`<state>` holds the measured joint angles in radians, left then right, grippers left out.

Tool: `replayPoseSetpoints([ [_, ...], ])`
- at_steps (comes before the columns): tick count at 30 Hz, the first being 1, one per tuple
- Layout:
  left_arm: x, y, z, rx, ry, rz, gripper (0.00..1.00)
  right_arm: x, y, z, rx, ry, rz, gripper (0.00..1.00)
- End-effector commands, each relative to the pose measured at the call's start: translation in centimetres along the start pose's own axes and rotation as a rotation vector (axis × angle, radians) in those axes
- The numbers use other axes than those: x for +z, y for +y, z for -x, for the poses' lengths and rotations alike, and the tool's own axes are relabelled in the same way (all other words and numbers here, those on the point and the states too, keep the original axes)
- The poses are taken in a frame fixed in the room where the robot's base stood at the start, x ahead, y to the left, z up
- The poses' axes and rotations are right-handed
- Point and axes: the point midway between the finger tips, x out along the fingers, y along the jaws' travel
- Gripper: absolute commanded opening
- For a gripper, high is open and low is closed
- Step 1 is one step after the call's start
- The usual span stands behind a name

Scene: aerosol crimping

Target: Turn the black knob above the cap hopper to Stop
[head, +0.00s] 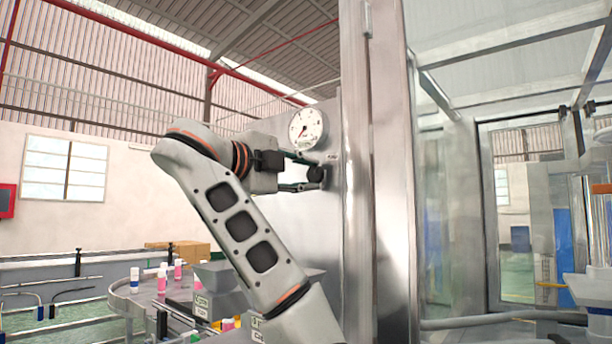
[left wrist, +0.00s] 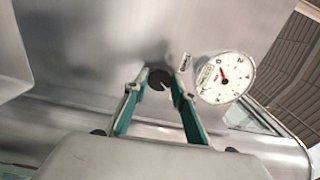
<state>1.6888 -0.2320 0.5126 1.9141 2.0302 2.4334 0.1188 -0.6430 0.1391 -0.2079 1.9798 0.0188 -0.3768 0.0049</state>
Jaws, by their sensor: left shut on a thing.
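The black knob (head: 316,174) sits on the metal panel (head: 338,220) just below a round white gauge. In the left wrist view the knob (left wrist: 159,79) shows between my fingertips, with a pale pointer mark on its face. My left gripper (head: 314,173) is shut on the knob, one finger on each side of it. The left gripper also shows in the left wrist view (left wrist: 156,88). A small label (left wrist: 185,62) is beside the knob, too small to read. My right gripper is in neither view.
The white gauge (head: 307,129) with a red needle stands out close above the gripper. A steel post (head: 375,170) and glass enclosure lie to the right. Below left, a curved conveyor (head: 125,300) carries small pink and white bottles (head: 162,280). A cardboard box (head: 185,255) is behind.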

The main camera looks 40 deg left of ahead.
Motion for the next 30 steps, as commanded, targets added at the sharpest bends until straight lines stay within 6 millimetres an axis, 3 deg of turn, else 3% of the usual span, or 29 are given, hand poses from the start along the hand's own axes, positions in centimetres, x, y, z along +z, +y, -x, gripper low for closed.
replayPoseSetpoints([
  [10, 0.05, -0.20, 0.06, -0.002, -0.002, -0.146, 0.04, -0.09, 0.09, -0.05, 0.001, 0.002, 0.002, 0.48],
  [27, 0.04, -0.30, 0.10, -0.003, -0.002, -0.174, 0.04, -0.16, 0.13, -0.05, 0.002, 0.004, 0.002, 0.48],
  [28, 0.04, -0.30, 0.10, -0.003, -0.002, -0.174, 0.33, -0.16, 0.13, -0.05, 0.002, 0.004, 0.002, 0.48],
  [29, 0.04, -0.29, 0.10, -0.003, -0.002, -0.174, 0.41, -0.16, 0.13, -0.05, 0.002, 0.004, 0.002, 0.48],
  [30, 0.03, -0.28, 0.10, -0.003, -0.002, -0.173, 0.42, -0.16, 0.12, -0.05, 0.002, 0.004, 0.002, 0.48],
])
